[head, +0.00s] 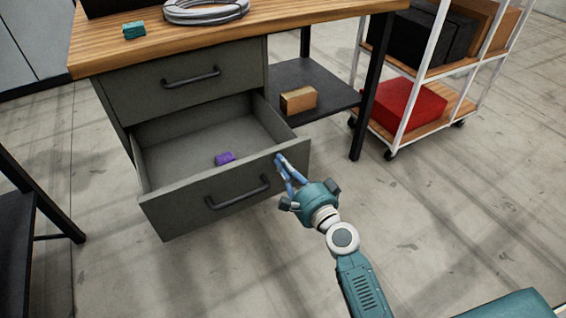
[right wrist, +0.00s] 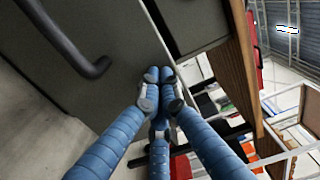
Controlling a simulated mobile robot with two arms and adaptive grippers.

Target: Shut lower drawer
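The lower drawer (head: 222,196) of the grey cabinet under the workbench is pulled out. Its front has a dark bar handle (head: 238,192), and a small purple block (head: 225,158) lies inside. The upper drawer (head: 185,88) is closed. My right gripper (head: 281,161) is at the right end of the lower drawer's front, right of the handle. In the right wrist view its blue fingers (right wrist: 160,86) come together at the tips with nothing seen between them, beside the drawer front (right wrist: 105,65). I cannot tell whether they touch it. My left gripper is not in view.
The wooden benchtop (head: 285,12) holds a coil of grey cable (head: 205,10) and a teal block (head: 134,30). A cardboard-coloured box (head: 298,99) sits on the dark lower shelf (head: 335,88). A white-framed cart (head: 410,85) with a red bin (head: 405,104) stands right. Floor before the drawer is clear.

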